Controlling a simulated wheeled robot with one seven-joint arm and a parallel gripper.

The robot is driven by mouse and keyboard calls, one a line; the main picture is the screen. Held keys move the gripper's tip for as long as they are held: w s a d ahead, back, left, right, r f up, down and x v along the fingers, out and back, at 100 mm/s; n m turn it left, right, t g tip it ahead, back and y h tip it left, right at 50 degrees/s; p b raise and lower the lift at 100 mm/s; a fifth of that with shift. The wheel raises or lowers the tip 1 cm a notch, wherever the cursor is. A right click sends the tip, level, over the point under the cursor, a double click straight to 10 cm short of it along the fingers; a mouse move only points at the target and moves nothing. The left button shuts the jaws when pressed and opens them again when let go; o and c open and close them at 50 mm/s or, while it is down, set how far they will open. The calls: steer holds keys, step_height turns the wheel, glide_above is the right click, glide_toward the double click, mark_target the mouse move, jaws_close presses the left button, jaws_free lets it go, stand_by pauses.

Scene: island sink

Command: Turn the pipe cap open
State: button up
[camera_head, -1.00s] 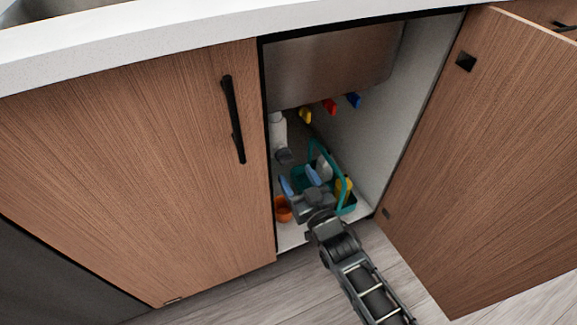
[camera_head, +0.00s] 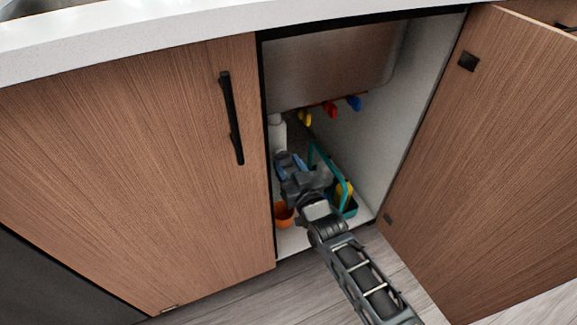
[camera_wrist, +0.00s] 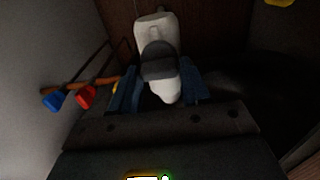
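The white pipe (camera_head: 277,133) hangs at the left inside of the open cabinet; it also shows in the wrist view (camera_wrist: 150,24). The dark grey pipe cap (camera_wrist: 159,62) is at the pipe's end in the wrist view. In the head view my gripper hides the cap. My gripper (camera_head: 290,162) has its blue fingers up at the pipe. In the wrist view my gripper (camera_wrist: 158,94) is open, with one finger on each side of the capped pipe end and gaps visible. I cannot tell whether a finger touches it.
A teal caddy (camera_head: 347,182) stands right of my gripper, and an orange cup (camera_head: 284,214) stands below it. Yellow (camera_head: 305,117), red (camera_head: 330,109) and blue (camera_head: 354,102) valve handles are above right. The open door (camera_head: 485,170) is at right, the closed door (camera_head: 130,170) at left.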

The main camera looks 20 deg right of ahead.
steer(key=c, duration=0.6)
steer(key=shift+n, duration=0.3)
steer(key=n, duration=0.3)
steer(key=shift+a, duration=0.15)
steer(key=n, duration=0.5)
steer(key=shift+a, duration=0.1)
steer(key=n+p, duration=0.1)
steer(key=n, duration=0.4)
steer(key=shift+f, duration=0.15)
steer(key=shift+f+n, duration=0.1)
steer(key=shift+n, duration=2)
